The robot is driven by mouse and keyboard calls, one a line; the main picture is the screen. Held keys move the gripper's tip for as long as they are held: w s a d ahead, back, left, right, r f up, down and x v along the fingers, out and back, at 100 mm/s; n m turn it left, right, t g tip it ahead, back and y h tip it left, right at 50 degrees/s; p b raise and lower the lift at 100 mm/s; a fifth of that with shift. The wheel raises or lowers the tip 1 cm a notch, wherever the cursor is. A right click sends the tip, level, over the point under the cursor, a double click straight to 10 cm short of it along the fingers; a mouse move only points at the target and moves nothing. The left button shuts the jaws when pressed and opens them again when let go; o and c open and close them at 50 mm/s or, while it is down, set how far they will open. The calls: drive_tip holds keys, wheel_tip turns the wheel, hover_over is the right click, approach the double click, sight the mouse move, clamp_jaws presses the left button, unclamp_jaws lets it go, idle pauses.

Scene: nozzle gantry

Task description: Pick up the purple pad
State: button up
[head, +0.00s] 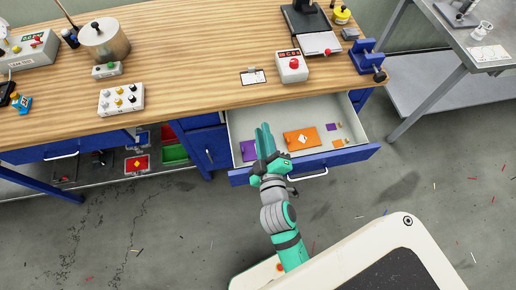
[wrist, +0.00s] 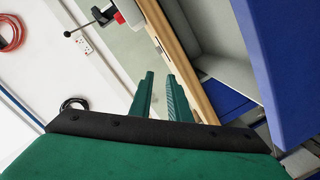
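A flat purple pad (head: 247,151) lies at the left end of the open drawer (head: 236,127), partly covered in the head view by my gripper. My gripper (head: 264,128) reaches over the drawer's front, its green fingers in front of the pad's right side. The wrist view shows my gripper's two fingers (wrist: 161,76) apart with nothing between them. A smaller purple square (head: 331,127) lies further right in the drawer. I cannot make out the pad in the wrist view.
An orange pad (head: 296,139) with a white mark lies mid-drawer, with small orange pieces to its right. The blue drawer front (head: 345,156) stands out from the wooden bench (head: 200,80). A red-button box (head: 291,67) stands near the bench edge.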

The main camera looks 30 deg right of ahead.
drive_tip(key=w+d+r+m+g+h, duration=0.3)
drive_tip(key=w+d+r+h, duration=0.15)
drive_tip(key=d, duration=0.25)
drive_tip(key=w+d+r+m+g+h, duration=0.2)
drive_tip(key=w+d+r+h, duration=0.1)
drive_tip(key=d+r, duration=0.4)
drive_tip(key=m+g+y, duration=0.4)
drive_tip(key=g+y, duration=0.5)
drive_tip(key=y, duration=0.4)
approach(242, 149)
drive_tip(key=shift+w+a+f+h, duration=0.15)
drive_tip(key=shift+f, duration=0.35)
drive_tip(key=shift+w+a+f+h, duration=0.1)
drive_tip(key=shift+w+a+f, duration=0.1)
drive_tip(key=shift+f, duration=0.3)
drive_tip(key=shift+w+d+f, duration=0.1)
drive_tip(key=shift+d+f, duration=0.05)
drive_tip(key=shift+f, duration=1.4)
drive_tip(key=shift+w+d+f, duration=0.1)
drive_tip(key=shift+d+f, duration=0.05)
drive_tip(key=shift+f, duration=1.35)
clamp_jaws()
